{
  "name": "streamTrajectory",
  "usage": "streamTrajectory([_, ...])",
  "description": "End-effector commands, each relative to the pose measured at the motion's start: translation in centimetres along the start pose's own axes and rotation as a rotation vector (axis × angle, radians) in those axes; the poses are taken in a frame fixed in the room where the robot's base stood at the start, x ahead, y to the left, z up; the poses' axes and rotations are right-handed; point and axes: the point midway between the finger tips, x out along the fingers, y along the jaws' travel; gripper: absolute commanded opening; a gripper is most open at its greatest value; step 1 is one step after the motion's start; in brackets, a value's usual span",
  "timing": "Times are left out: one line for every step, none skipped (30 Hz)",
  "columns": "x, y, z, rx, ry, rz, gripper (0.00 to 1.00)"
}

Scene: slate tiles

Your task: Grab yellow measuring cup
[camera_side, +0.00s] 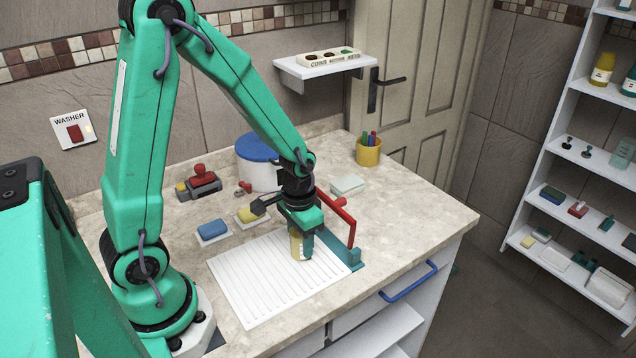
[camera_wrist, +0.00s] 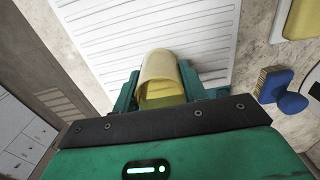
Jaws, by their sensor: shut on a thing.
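The yellow measuring cup (camera_wrist: 162,72) is between the two fingers of my gripper (camera_wrist: 158,92) in the wrist view. It is pale yellow, with its open end showing and a darker yellow-green inside. My gripper is shut on it, one teal finger against each side. In the side view the cup (camera_side: 296,245) shows under my gripper (camera_side: 301,240), partly covered by a finger. Cup and gripper are over the white ribbed mat (camera_side: 250,285). I cannot tell whether the cup touches the mat.
A teal stand with a red lever (camera_side: 341,218) is close to the right of my gripper. A white canister with a blue lid (camera_side: 258,148) and a yellow pen cup (camera_side: 368,154) stand behind.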

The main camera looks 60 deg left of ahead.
Motion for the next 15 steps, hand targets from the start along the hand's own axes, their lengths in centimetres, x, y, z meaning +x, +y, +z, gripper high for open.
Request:
streamTrajectory([-0.2, 0.0, -0.1, 0.0, 0.002, 0.0, 0.2])
streamTrajectory([-0.3, 0.0, -0.1, 0.0, 0.002, 0.0, 0.2])
streamTrajectory([-0.5, 0.0, -0.1, 0.0, 0.002, 0.0, 0.2])
streamTrajectory([-0.7, 0.0, -0.1, 0.0, 0.002, 0.0, 0.2])
streamTrajectory([-0.9, 0.0, -0.1, 0.0, 0.002, 0.0, 0.2])
streamTrajectory([-1.2, 0.0, -0.1, 0.0, 0.003, 0.0, 0.2])
streamTrajectory([-1.4, 0.0, -0.1, 0.0, 0.004, 0.0, 0.2])
streamTrajectory([-1.6, 0.0, -0.1, 0.0, 0.003, 0.0, 0.2])
streamTrajectory([-2.0, 0.0, -0.1, 0.0, 0.003, 0.0, 0.2])
streamTrajectory([-2.4, 0.0, -0.1, 0.0, 0.004, 0.0, 0.2])
streamTrajectory([-2.7, 0.0, -0.1, 0.0, 0.004, 0.0, 0.2])
streamTrajectory([-3.1, 0.0, -0.1, 0.0, 0.004, 0.0, 0.2])
streamTrajectory([-3.5, 0.0, -0.1, 0.0, 0.005, 0.0, 0.2])
streamTrajectory([-3.9, 0.0, -0.1, 0.0, 0.005, 0.0, 0.2])
streamTrajectory([-4.2, 0.3, 0.1, 0.003, 0.004, 0.0, 0.2])
